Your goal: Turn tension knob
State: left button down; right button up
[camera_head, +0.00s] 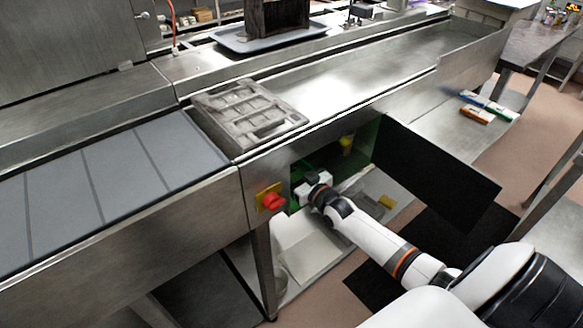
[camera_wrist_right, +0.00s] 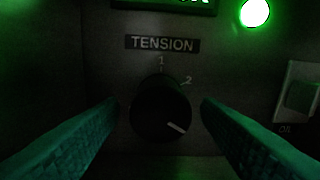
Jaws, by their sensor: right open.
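The tension knob (camera_wrist_right: 161,108) is a round black dial with a white pointer line, under a plate (camera_wrist_right: 162,43) reading TENSION. Marks 1 and 2 show above and to the upper right of it. The pointer points to the lower right. My right gripper (camera_wrist_right: 160,112) is open, with one finger on each side of the knob and a dark gap at each side. In the head view my right gripper (camera_head: 304,190) reaches into the open compartment under the line, and the knob cannot be made out there. My left gripper is not in view.
A green lamp (camera_wrist_right: 254,13) glows above right of the knob, and a switch (camera_wrist_right: 301,94) is at the right. A red knob on a yellow plate (camera_head: 271,199) is beside the opening. A dark door panel (camera_head: 435,172) stands open to the right. A mould (camera_head: 248,115) sits on the conveyor.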

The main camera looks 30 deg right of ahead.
jog(key=shift+w, duration=0.55)
jog(key=c, duration=1)
